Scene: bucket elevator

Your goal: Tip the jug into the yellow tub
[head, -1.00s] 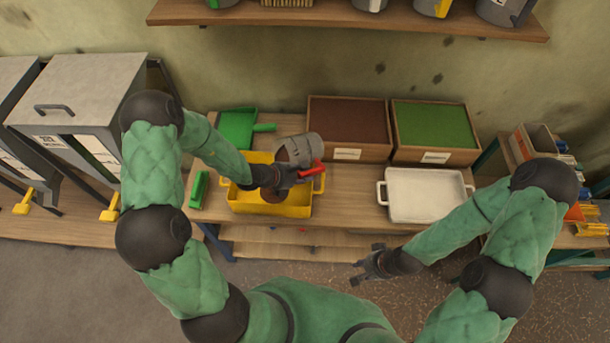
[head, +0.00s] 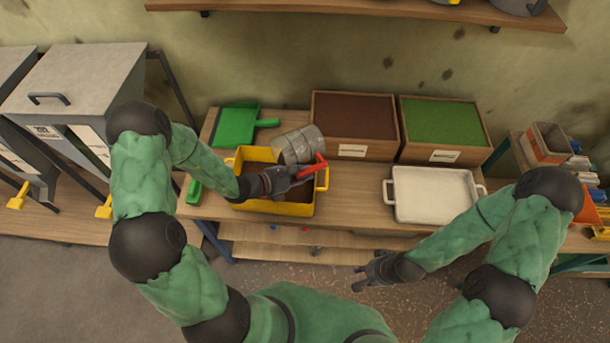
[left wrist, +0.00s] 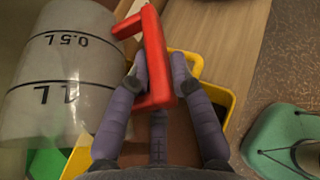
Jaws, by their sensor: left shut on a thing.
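The jug (head: 298,145) is a clear-grey cylinder with a red handle, tipped on its side over the back right of the yellow tub (head: 318,198). In the left wrist view the jug (left wrist: 62,75) shows 0.5 L and 1 L marks and looks empty. My left gripper (head: 292,178) is shut on the red handle; its fingers (left wrist: 158,85) flank it in the wrist view. Brown material shows inside the tub, partly hidden by my arm and the jug. My right gripper (head: 368,272) looks open and empty, in front of the table edge.
A white tray (head: 393,212) stands right of the tub. Bins of brown (head: 352,152) and green (head: 446,157) material stand behind. A green dustpan (head: 236,126) lies behind the tub. A shelf (head: 400,10) overhangs the wall. The table between tub and white tray is clear.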

